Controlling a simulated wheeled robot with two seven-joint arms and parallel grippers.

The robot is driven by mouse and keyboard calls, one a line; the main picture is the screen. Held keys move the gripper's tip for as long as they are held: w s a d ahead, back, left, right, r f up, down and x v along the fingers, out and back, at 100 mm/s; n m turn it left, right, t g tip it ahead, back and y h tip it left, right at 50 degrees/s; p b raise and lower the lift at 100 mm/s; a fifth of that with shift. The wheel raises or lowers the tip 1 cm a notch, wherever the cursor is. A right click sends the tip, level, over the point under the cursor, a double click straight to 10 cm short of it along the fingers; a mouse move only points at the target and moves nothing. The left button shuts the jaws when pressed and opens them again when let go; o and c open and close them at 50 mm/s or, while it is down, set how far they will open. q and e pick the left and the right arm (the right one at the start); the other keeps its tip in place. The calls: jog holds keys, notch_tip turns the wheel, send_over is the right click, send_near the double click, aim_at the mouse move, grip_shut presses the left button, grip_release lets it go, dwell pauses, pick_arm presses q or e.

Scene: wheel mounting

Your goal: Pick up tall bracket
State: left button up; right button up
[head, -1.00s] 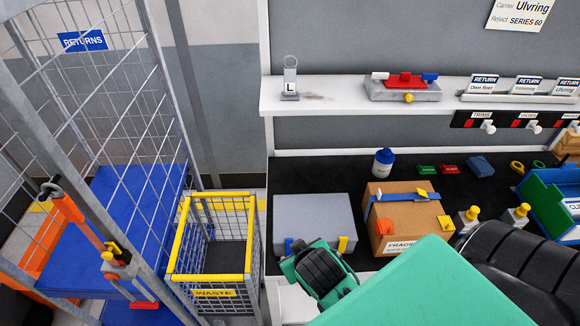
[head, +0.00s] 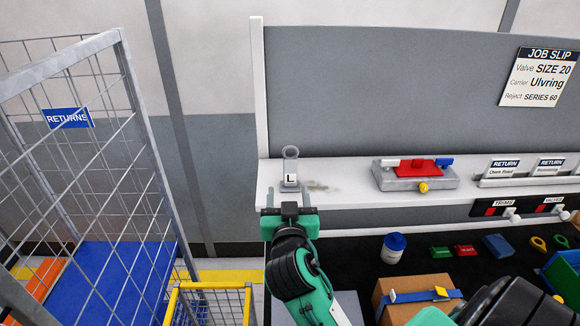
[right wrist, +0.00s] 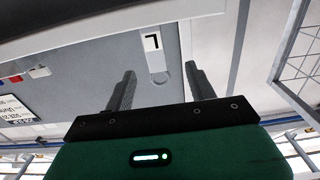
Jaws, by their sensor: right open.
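The tall bracket (head: 290,165), a grey upright plate with a rounded, holed top and a white "L" label, stands on the left end of the white shelf. In the right wrist view the bracket (right wrist: 157,62) appears upside down, just beyond and between the fingertips. My right gripper (head: 288,196) is open and empty at the shelf's front edge, in front of the bracket's foot. Its two dark fingers (right wrist: 160,76) point toward the bracket, one to each side, apart from it. My left gripper is not in view.
A grey block with red, white and blue parts (head: 416,178) sits farther right on the shelf (head: 345,195). A blue-capped bottle (head: 393,248) and a strapped carton (head: 412,283) stand on the dark bench below. A mesh cage (head: 85,150) and a yellow-rimmed bin (head: 208,287) are at left.

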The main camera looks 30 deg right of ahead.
aim_at(290, 173)
jog(key=x, duration=0.3)
jog(key=shift+w+d+p, duration=0.2)
jog(key=shift+d+p, duration=0.05)
jog(key=shift+p, duration=0.15)
jog(key=shift+w+d+r+p, duration=0.2)
jog(key=shift+w+d+p, duration=0.55)
jog(key=shift+w+p, duration=0.1)
jog(key=p+x, duration=0.1)
jog(key=x, duration=0.2)
jog(key=shift+d+f+p, duration=0.2)
jog(key=shift+d+p, duration=0.1)
jog(key=shift+p, duration=0.1)
jog(key=shift+w+d+f, duration=0.1)
jog(key=shift+w, duration=0.05)
jog(key=shift+c, duration=0.3)
jog(key=c, duration=1)
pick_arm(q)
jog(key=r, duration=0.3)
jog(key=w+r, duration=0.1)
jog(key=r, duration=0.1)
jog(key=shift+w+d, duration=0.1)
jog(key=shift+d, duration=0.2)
pick_arm(e)
jog(key=shift+c, duration=0.7)
